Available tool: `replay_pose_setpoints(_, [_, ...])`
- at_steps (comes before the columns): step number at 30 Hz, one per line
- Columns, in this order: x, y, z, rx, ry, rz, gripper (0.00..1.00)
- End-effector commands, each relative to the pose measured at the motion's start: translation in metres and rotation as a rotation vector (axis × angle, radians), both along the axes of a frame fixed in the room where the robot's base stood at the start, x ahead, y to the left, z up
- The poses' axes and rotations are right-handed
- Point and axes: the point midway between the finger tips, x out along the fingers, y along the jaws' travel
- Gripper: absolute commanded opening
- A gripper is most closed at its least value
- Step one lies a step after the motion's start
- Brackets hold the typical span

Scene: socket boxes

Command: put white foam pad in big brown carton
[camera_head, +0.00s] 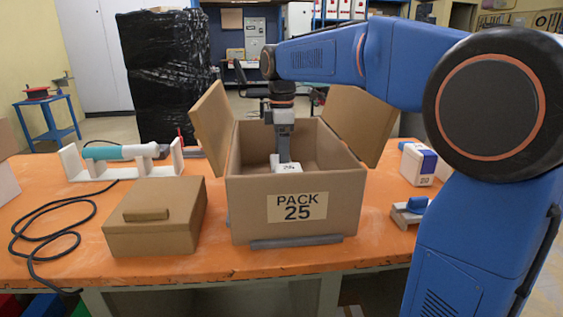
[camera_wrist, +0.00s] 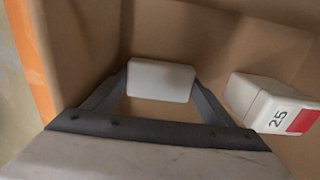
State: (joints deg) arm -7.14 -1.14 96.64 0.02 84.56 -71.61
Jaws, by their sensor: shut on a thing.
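The big brown carton (camera_head: 252,205), marked PACK 25, stands open on the orange table with its side flaps up. My gripper (camera_head: 284,157) reaches down inside it. In the wrist view my gripper is shut on the white foam pad (camera_wrist: 161,80), a small rounded block between the two fingers. Brown carton walls (camera_wrist: 90,40) surround it. Whether the pad touches the carton floor I cannot tell. A white box marked 25 with a red patch (camera_wrist: 270,103) is inside the carton, right of the pad and apart from it.
A smaller closed brown box (camera_head: 155,222) stands left of the carton. A white rack with a teal-handled tool (camera_head: 120,153) and a black cable (camera_head: 52,235) lie farther left. A white and blue box (camera_head: 418,164) and a grey-blue item (camera_head: 408,212) stand to the right.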

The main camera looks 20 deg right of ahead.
Motion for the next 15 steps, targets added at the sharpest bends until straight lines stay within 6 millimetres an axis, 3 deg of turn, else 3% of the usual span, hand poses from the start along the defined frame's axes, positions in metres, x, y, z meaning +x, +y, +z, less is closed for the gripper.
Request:
replay_pose_setpoints(3, [-0.0004,0.0000,-0.0098,0.000,0.000,0.000,0.56])
replay_pose_setpoints(14, [-0.0002,-0.0001,-0.0130,0.000,0.000,0.000,0.56])
replay_pose_setpoints(15, [-0.0001,0.0000,-0.0125,0.000,0.000,0.000,0.85])
